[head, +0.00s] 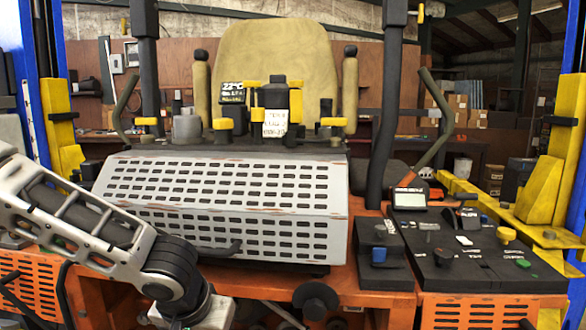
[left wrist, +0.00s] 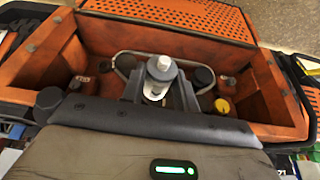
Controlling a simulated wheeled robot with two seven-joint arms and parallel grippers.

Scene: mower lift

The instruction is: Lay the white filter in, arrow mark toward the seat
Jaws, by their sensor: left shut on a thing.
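A pale grey-white cylinder (left wrist: 160,72) with a small white top, which looks like the white filter, stands between the fingers of my left gripper (left wrist: 158,92) in the left wrist view. The gripper is shut on it, over an open orange compartment (left wrist: 105,40). I cannot see an arrow mark on it. How far it is above the compartment floor is hard to tell. In the head view the tan seat (head: 275,75) stands at the back middle. My left arm comes in from the left there, and its fingers are hidden below the picture. My right gripper is out of view.
The grey slotted cover (head: 225,195) stands in front of the seat. A black panel (head: 470,260) with small parts lies at right. Inside the compartment are dark round fittings, a pale hose and a yellow cap (left wrist: 222,106). Yellow and blue lift posts flank the machine.

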